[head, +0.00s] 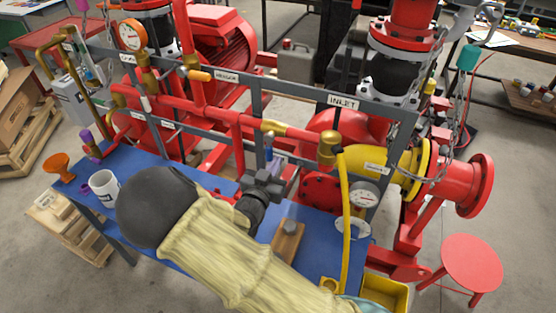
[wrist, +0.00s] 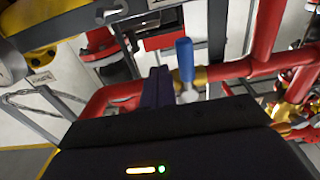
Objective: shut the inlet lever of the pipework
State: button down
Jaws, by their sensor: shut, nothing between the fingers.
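The INLET label (head: 342,100) is on the grey rail at the right. Left of and below it, a brass valve (head: 272,127) sits on the red pipe. A lever with a blue handle (head: 268,147) shows just below this valve, set across the pipe. In the wrist view the blue handle (wrist: 185,60) stands upright on a pale stem, in front of the brass and red pipe. My gripper (head: 272,168) is shut and empty, close beside the lever. Its dark fingers (wrist: 155,88) are just left of the handle in the wrist view; I cannot tell whether they touch it.
A blue bench (head: 318,250) runs under my arm, with a white mug (head: 104,187), an orange funnel (head: 58,166) and a wooden block (head: 288,243) on it. A yellow hose (head: 347,205) hangs right of my gripper. A red stool (head: 472,263) stands at the right.

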jog(key=v, duration=0.6)
jog(key=shift+s, duration=0.2)
dwell(0.6)
